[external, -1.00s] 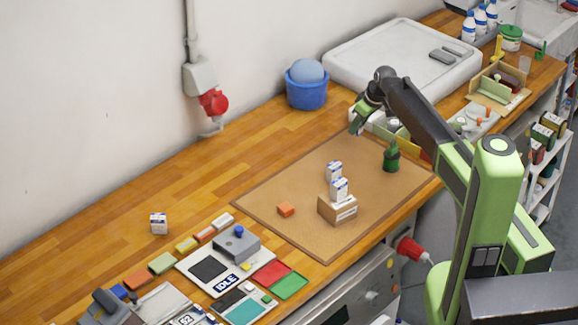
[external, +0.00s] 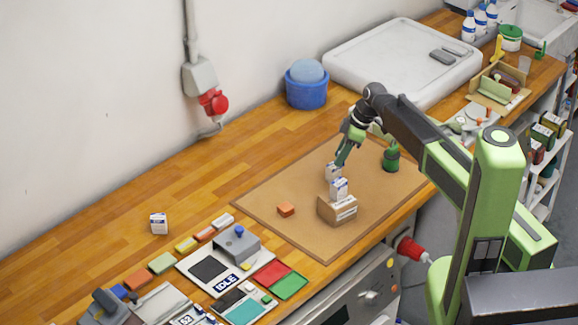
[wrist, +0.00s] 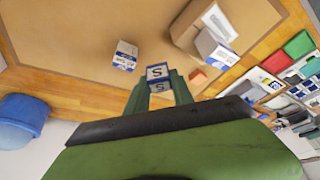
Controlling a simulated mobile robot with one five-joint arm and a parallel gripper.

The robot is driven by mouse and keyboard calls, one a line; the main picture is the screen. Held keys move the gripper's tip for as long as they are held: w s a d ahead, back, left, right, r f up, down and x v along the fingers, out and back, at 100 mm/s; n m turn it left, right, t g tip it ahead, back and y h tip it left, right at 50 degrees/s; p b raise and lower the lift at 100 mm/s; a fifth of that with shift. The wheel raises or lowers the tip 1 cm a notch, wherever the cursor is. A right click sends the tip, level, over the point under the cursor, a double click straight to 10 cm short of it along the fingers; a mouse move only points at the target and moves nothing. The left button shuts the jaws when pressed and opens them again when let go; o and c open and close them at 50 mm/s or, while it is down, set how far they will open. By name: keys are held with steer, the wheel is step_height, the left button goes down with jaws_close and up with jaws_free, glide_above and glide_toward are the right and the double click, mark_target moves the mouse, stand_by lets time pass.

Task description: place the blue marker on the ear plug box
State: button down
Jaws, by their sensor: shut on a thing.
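My gripper (external: 341,162) is over the tan mat, with its fingertips beside or above a small white-and-blue box (external: 333,172). The white-and-blue box (wrist: 125,55) on the mat shows apart from the marker in the wrist view. The labels are too small to tell which is the ear plug box.
The tan mat (external: 270,215) has free room at its left. An orange block (external: 286,209) lies there. A dark green canister (external: 391,158) stands right of my gripper. Another white-and-blue box (external: 159,223) stands on the bench. A blue bucket (external: 306,92) is at the back.

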steer(key=s+a+r+n, duration=0.1)
steer(key=s+a, duration=0.4)
steer(key=s, duration=0.1)
steer(key=b, duration=0.6)
glide_above(281, 207)
steer(key=d, duration=0.1)
steer(key=shift+g, duration=0.3)
step_height(281, 207, down, 7)
steer(key=shift+d+r, duration=0.1)
steer(key=shift+d, duration=0.05)
step_height(281, 207, down, 4)
steer(key=b, duration=0.4)
steer(key=shift+b, duration=0.35)
steer(key=shift+d+r, duration=0.1)
steer(key=shift+f, duration=0.25)
steer(key=c, duration=1.1)
jaws_free()
steer(key=shift+r, duration=0.1)
